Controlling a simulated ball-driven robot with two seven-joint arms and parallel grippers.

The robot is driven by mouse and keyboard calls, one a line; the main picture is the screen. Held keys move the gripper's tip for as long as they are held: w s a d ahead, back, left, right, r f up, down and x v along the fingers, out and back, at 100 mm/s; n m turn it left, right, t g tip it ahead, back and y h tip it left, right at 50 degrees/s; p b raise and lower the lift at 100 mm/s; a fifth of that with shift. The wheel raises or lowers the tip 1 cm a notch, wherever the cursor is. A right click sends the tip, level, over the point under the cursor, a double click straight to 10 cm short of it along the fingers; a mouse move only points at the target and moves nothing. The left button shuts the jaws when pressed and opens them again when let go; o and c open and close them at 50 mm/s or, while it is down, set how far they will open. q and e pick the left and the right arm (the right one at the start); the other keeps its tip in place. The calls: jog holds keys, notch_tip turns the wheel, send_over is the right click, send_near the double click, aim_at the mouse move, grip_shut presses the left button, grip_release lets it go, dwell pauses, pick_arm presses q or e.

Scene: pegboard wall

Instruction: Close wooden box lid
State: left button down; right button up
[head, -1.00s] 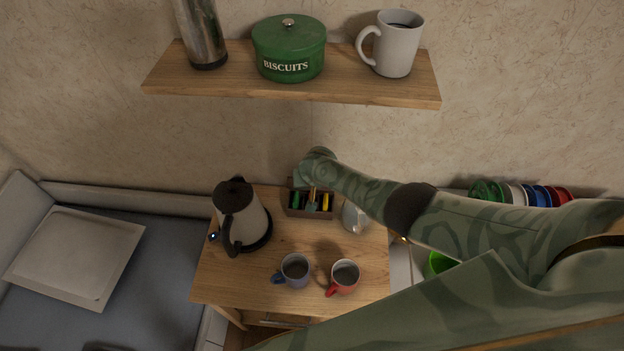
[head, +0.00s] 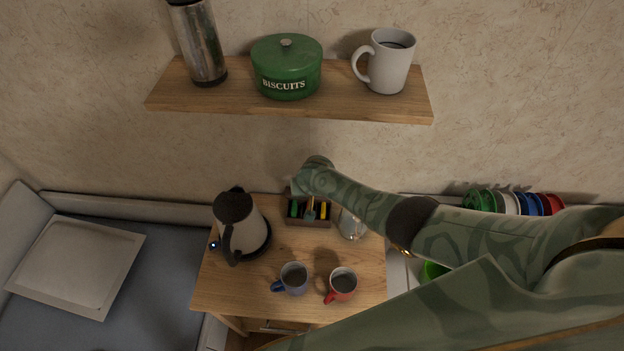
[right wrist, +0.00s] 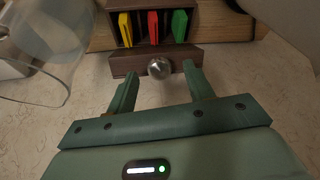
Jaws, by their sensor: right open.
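The wooden box is small and dark brown, with an open front of compartments holding coloured packets. In the head view the box (head: 309,222) stands at the back of the small table; in the right wrist view the box (right wrist: 115,32) is at the top, with yellow, red and green packets. Its lid (right wrist: 122,65) stands open along one edge and has a round silver knob (right wrist: 159,68). My right gripper (right wrist: 159,74) is open, its fingertips on either side of the knob; contact cannot be told. In the head view its fingers are hidden behind my arm. My left gripper is not in view.
A kettle (head: 238,222) stands left of the box and a glass vessel (head: 351,226) right. A shelf (head: 290,106) with a flask, biscuit tin and mug hangs above.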

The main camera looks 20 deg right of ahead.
jog(key=p+v, duration=0.7)
jog(key=v, duration=0.6)
jog(key=shift+r, duration=0.25)
jog(key=shift+s, duration=0.1)
